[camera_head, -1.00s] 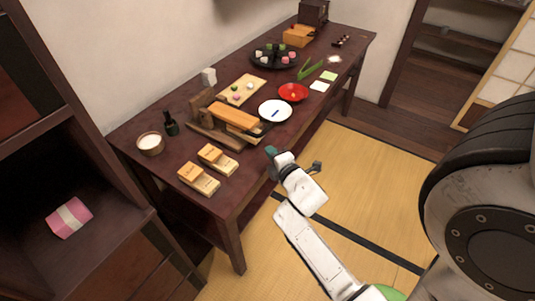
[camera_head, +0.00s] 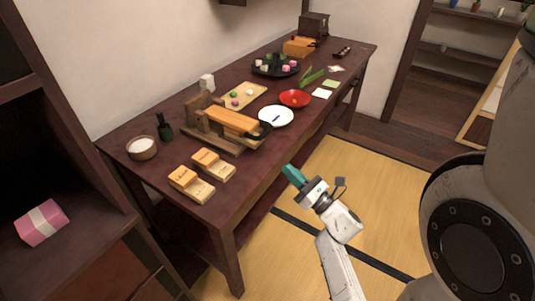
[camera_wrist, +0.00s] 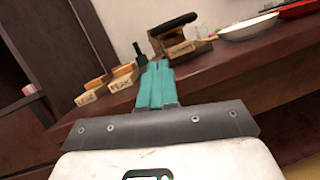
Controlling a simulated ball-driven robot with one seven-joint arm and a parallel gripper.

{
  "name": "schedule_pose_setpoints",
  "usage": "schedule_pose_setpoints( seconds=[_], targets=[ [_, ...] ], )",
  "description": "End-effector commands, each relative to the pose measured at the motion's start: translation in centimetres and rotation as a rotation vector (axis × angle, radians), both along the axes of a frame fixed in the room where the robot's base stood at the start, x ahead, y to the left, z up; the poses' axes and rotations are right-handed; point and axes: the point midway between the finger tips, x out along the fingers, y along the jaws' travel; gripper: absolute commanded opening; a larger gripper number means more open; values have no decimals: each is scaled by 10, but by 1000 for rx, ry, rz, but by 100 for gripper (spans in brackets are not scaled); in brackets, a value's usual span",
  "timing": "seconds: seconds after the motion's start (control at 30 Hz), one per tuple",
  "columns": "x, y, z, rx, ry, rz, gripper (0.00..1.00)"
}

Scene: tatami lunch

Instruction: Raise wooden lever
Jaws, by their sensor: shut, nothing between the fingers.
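A wooden press-like device (camera_head: 225,125) stands on the dark table, with a long light-wood piece along its top and a dark handle end (camera_head: 257,131) at its right. It also shows in the wrist view as a wooden block with a dark curved handle (camera_wrist: 172,25). I cannot tell for certain which piece is the lever. My gripper (camera_head: 291,174), with teal fingers, is shut and empty, in front of the table's near edge and apart from the device. In the wrist view its fingers (camera_wrist: 157,70) are together and point toward the table.
Two wooden stepped blocks (camera_head: 191,184) (camera_head: 213,164), a white-filled bowl (camera_head: 142,148) and a dark bottle (camera_head: 164,128) stand near the device. A white plate (camera_head: 276,116) and red dish (camera_head: 295,98) lie to its right. Tatami floor before the table is clear.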

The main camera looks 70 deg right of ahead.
Motion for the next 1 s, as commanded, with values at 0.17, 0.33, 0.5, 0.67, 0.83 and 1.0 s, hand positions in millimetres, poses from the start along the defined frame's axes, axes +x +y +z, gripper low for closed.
schedule_pose_setpoints(
  seconds=[0.17, 0.33, 0.5, 0.67, 0.83, 1.0],
  targets=[
    [0, 0, 0, -7, 0, 1, 0],
    [0, 0, 0, -6, 0, 1, 0],
    [10, -5, 5, -6, -1, 1, 0],
    [32, -14, 14, -6, -2, 1, 0],
    [58, -25, 24, -5, -2, 1, 0],
    [77, -33, 30, -5, -1, 0, 0]
  ],
)
